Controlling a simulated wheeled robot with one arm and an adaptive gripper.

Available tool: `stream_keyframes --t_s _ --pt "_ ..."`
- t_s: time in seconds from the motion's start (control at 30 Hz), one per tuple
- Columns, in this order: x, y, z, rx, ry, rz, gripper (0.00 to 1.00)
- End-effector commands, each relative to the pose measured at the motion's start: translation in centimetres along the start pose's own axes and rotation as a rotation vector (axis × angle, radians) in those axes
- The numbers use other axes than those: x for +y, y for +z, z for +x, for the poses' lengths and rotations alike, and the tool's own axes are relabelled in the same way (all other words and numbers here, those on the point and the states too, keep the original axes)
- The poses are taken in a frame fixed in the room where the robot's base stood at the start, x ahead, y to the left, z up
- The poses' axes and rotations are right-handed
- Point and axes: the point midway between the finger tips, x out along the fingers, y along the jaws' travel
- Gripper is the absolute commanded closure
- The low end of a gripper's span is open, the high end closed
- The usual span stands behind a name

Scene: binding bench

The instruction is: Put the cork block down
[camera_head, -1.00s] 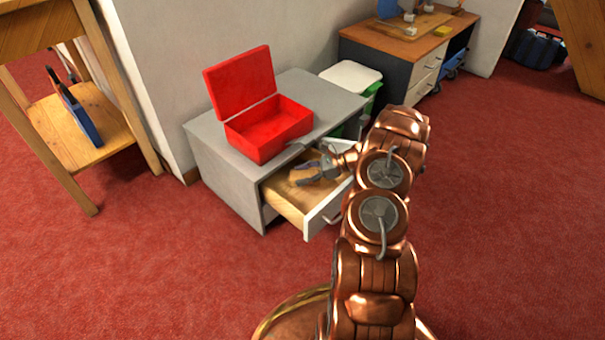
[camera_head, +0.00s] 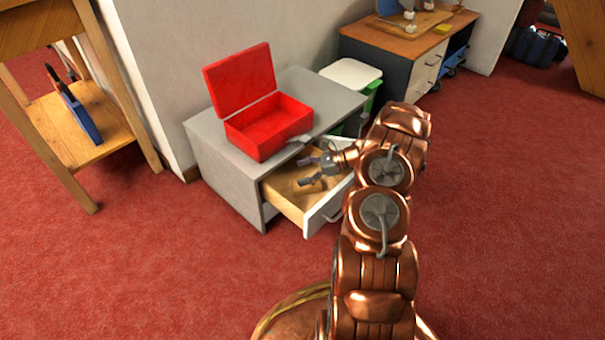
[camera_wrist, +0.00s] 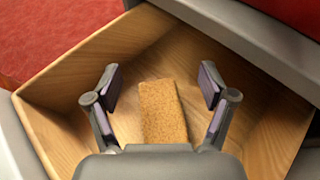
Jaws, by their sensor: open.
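The cork block (camera_wrist: 162,111) is a tan, speckled rectangular piece. In the wrist view it lies on the wooden floor of the open drawer (camera_wrist: 80,72), between the two fingers of my gripper (camera_wrist: 160,85). Both fingers stand apart from it, with a gap on each side. The near end of the block is hidden behind the gripper's palm. In the head view my gripper (camera_head: 312,172) is over the pulled-out drawer (camera_head: 285,200) of the grey cabinet (camera_head: 222,165). The block cannot be made out there.
An open red box (camera_head: 268,128) stands on the cabinet top, right above the drawer. A bin with a white lid (camera_head: 352,74) stands behind the cabinet. A wooden shelf stand (camera_head: 95,120) is at the left, and a desk (camera_head: 405,45) at the back. Red carpet in front is clear.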

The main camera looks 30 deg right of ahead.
Motion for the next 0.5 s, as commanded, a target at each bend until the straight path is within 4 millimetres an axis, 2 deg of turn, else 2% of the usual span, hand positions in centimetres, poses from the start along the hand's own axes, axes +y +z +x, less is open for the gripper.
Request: stream_keyframes --t_s 0.07,0.5 --pt "0.0 0.5 -0.3 0.000 -0.001 -0.001 0.18" --pt "-0.1 0.8 -8.4 0.001 -0.002 -0.002 0.18"
